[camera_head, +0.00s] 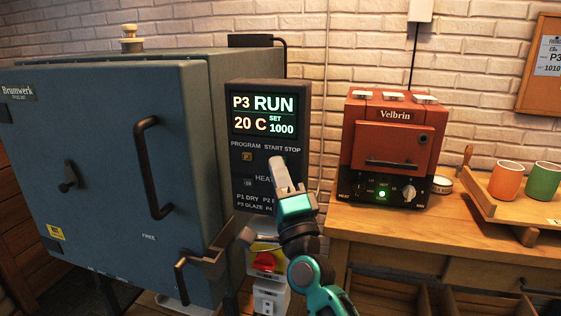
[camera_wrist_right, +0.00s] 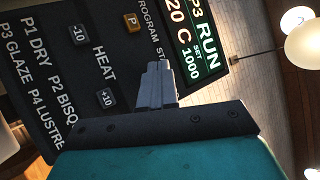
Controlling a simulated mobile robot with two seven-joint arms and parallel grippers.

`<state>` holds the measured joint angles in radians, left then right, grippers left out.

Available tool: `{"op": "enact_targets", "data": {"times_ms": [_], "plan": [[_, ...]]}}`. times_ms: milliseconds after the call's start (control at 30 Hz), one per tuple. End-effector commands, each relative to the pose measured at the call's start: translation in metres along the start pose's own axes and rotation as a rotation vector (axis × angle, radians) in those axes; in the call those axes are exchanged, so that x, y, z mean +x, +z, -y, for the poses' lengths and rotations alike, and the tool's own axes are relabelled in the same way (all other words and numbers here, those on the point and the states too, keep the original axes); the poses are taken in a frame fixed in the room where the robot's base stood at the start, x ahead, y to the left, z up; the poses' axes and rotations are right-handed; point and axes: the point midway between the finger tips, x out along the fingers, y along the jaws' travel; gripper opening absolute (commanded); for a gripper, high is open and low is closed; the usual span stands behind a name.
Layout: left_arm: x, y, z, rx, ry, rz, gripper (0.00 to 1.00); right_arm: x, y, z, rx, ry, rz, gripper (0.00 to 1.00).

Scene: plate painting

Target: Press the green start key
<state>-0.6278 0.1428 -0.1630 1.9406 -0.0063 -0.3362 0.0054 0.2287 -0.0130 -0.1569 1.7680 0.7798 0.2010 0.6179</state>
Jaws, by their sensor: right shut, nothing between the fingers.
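The dark control panel (camera_head: 234,170) is on the side of the big blue kiln (camera_head: 100,150). Its display (camera_head: 263,114) reads P3 RUN, 20 C, SET 1000. The START and STOP labels are below the display. My right gripper (camera_head: 277,163) is shut and empty, its fingertips just below these labels. The green start key is not visible; the gripper covers that area. In the right wrist view the fingertips (camera_wrist_right: 157,66) are over the panel near the cut-off start label; contact cannot be told. The P key (camera_wrist_right: 132,21) is beside them. My left gripper is not in view.
A red Velbrin kiln (camera_head: 390,138) with a lit green light stands on the wooden bench (camera_head: 450,215) at right. Orange (camera_head: 506,180) and green (camera_head: 543,180) cups are beyond it. A red-and-yellow switch (camera_head: 265,262) is below the panel. The kiln door handle (camera_head: 150,167) sticks out at left.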

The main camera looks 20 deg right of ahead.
Motion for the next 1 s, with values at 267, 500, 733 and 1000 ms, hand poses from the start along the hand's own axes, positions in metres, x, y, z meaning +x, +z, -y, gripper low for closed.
{"op": "enact_targets", "data": {"times_ms": [267, 500, 733, 1000], "plan": [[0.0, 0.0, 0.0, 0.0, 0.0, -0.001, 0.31, 0.001, -0.001, -0.001, 0.0, 0.0, -0.001, 0.0], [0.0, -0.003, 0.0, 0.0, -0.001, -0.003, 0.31, 0.0, 0.0, 0.001, 0.0, 0.0, -0.001, 0.0], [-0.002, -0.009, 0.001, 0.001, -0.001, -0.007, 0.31, -0.008, 0.006, 0.007, 0.001, 0.001, 0.0, 0.0], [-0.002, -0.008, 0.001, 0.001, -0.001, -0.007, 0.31, -0.01, 0.007, 0.007, 0.0, 0.0, 0.0, 0.0]]}}
